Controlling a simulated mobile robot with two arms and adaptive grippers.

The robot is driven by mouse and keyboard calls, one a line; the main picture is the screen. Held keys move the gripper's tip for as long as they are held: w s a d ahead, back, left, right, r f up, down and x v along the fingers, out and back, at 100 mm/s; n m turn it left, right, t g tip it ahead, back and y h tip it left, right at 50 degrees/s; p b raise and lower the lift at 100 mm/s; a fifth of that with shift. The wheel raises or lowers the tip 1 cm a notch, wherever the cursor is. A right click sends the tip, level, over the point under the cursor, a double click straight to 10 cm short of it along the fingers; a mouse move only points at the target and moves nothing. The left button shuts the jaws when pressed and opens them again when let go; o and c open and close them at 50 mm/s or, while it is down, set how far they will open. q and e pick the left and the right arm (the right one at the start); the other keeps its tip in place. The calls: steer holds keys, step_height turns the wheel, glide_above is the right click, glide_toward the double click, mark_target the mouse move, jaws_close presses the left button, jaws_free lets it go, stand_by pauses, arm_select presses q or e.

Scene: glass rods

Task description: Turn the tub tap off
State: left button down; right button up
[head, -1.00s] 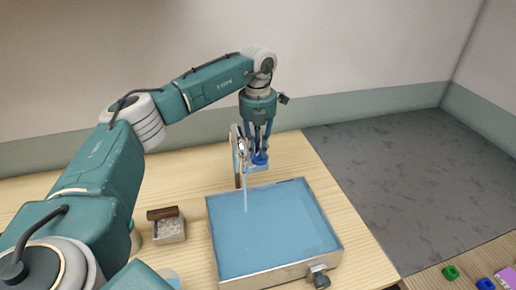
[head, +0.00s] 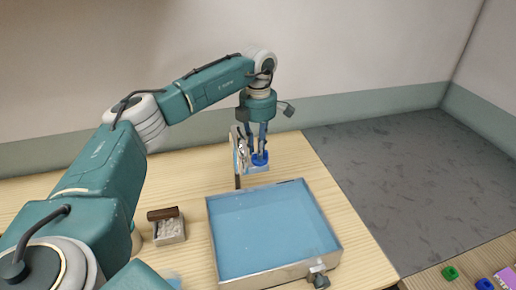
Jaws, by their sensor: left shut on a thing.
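The tub (head: 278,272) is a shallow metal basin full of blue water on the wooden table. The grey metal tap (head: 238,165) stands behind its back edge. No stream of water shows below the tap. The tap's blue handle (head: 260,167) is just right of the spout. My left gripper (head: 260,155) points straight down over the handle, its fingers shut on it and hiding part of it. My right gripper is not in view.
A grey knob (head: 318,276) sticks out at the tub's front right corner. A small box of pale bits (head: 169,231) with a dark brown block (head: 162,213) stands left of the tub. Small green (head: 450,272) and blue (head: 485,284) pieces lie at lower right.

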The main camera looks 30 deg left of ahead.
arm_select(q)
steer(key=shift+w+r+m, duration=0.1)
steer(key=shift+m, duration=0.2)
stand_by(0.4)
steer(key=c, duration=1.6)
jaws_free()
step_height(320, 180, up, 12)
steer(key=shift+f, duration=0.1)
